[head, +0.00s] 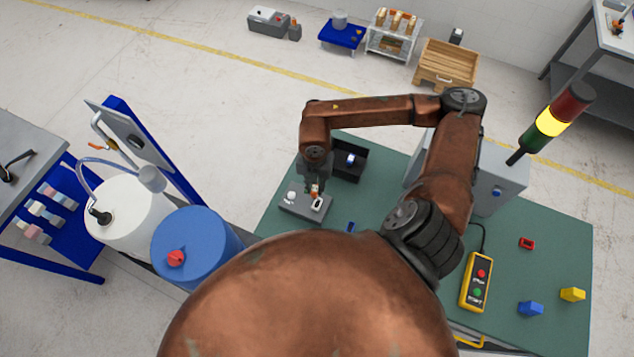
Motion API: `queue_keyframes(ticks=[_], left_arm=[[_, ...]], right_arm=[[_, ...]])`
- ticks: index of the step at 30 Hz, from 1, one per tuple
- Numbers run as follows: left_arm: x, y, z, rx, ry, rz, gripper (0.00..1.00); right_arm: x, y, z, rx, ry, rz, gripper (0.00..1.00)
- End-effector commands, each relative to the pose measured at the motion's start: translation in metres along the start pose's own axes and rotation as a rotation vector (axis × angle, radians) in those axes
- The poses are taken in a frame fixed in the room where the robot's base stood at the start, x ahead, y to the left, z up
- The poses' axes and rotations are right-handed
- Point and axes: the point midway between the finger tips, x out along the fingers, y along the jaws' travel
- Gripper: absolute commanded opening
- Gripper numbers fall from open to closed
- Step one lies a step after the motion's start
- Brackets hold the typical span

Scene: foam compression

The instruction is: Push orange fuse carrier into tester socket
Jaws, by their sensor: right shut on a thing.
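My right gripper (314,187) points down over the grey tester (291,207) on the green table. It is shut on the small orange fuse carrier (315,190), which shows only in part between the fingers. The carrier is just above or at the white-rimmed socket (317,203) on the tester's right side; I cannot tell whether it has entered the socket. A round white part (291,196) sits on the tester's left side. My left gripper is not in view.
A black bin (350,162) stands just behind the tester. A yellow pendant (476,282), a red piece (527,243), a blue block (530,308) and a yellow block (572,294) lie on the right of the green table (560,262). A grey box with a signal tower (550,122) stands behind my right arm.

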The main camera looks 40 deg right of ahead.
Motion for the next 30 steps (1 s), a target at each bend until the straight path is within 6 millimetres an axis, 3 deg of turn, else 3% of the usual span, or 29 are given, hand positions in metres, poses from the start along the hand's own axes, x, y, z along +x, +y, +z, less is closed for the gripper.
queue_keyframes(ticks=[6, 14, 30], left_arm=[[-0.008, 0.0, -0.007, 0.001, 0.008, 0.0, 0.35], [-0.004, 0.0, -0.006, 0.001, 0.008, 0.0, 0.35], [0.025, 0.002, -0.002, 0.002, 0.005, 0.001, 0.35]], right_arm=[[-0.003, -0.006, 0.001, 0.201, -0.003, -0.003, 0.0], [0.005, -0.007, 0.0, 0.223, -0.002, -0.002, 0.0], [0.054, -0.007, 0.0, 0.221, -0.002, -0.003, 0.0]])
